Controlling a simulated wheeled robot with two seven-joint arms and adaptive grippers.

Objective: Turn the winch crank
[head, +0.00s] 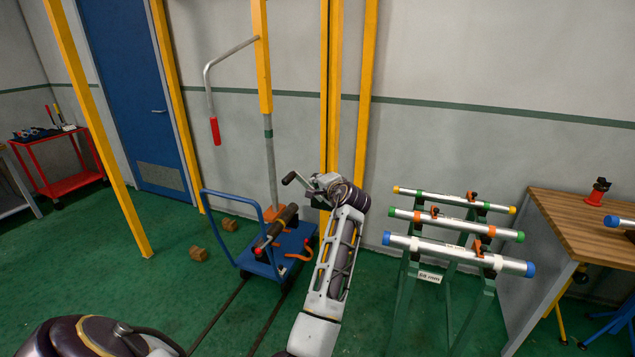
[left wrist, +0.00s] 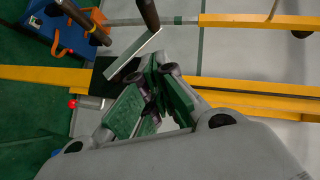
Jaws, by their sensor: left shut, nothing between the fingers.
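The winch crank shows in the head view as a metal arm with a dark handle (head: 289,178), just left of my left wrist, near the yellow posts. In the left wrist view the crank's flat metal arm (left wrist: 134,54) runs at a slant up to its dark brown handle (left wrist: 149,14). My left gripper (left wrist: 153,88) is shut and empty, its green-padded fingers close below the crank arm in that view. I cannot tell whether they touch it. My wrist hides most of the winch in the head view. My right gripper is not in view.
Yellow posts (head: 334,80) stand behind my left wrist. A blue cart (head: 262,262) is below and left of it. A bent lever with a red grip (head: 215,130) hangs above the cart. Pipes on a green stand (head: 459,270) and a wooden bench (head: 590,215) are right.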

